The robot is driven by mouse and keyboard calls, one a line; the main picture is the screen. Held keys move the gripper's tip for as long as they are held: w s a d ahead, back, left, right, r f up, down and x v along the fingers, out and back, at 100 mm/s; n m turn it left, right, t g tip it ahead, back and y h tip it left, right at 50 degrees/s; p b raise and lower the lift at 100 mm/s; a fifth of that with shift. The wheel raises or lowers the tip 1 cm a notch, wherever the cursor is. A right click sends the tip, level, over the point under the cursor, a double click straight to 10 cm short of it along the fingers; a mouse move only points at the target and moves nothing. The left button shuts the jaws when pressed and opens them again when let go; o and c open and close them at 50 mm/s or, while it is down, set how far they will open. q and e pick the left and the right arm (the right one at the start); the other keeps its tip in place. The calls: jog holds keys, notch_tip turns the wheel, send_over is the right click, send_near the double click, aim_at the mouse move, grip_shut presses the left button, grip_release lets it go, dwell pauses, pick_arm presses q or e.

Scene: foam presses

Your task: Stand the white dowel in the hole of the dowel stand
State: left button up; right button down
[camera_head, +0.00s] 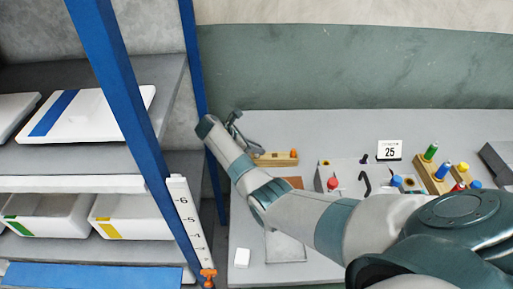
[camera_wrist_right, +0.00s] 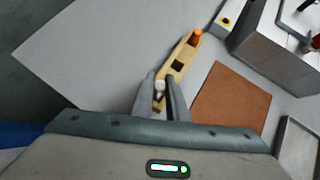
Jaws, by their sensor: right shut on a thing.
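The dowel stand is a long wooden block (camera_head: 268,160) on the table near the shelf post, with an orange peg at its right end. In the right wrist view the stand (camera_wrist_right: 173,76) runs away from my fingers, with the orange peg at its far end and a dark square opening in its middle. My right gripper (camera_wrist_right: 161,92) is shut on the white dowel (camera_wrist_right: 159,86), whose pale end shows between the fingertips over the stand's near end. I cannot tell whether the dowel's lower end is in a hole. In the head view my right gripper (camera_head: 233,124) is beside the stand's left end.
A blue-framed shelf (camera_head: 122,95) with white bins stands at the left. A brown mat (camera_wrist_right: 232,103) and a grey box (camera_wrist_right: 270,45) lie right of the stand in the wrist view. Coloured pegs in wooden holders stand at the right.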

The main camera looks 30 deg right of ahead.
jog(key=shift+f+b, duration=0.3)
jog(key=shift+f, duration=0.2)
jog(key=c, duration=1.7)
grip_release()
jog(key=shift+o, duration=0.2)
jog(key=b+v, duration=0.2)
jog(key=v, duration=0.5)
jog(key=shift+a+r, duration=0.2)
jog(key=shift+f, duration=0.1)
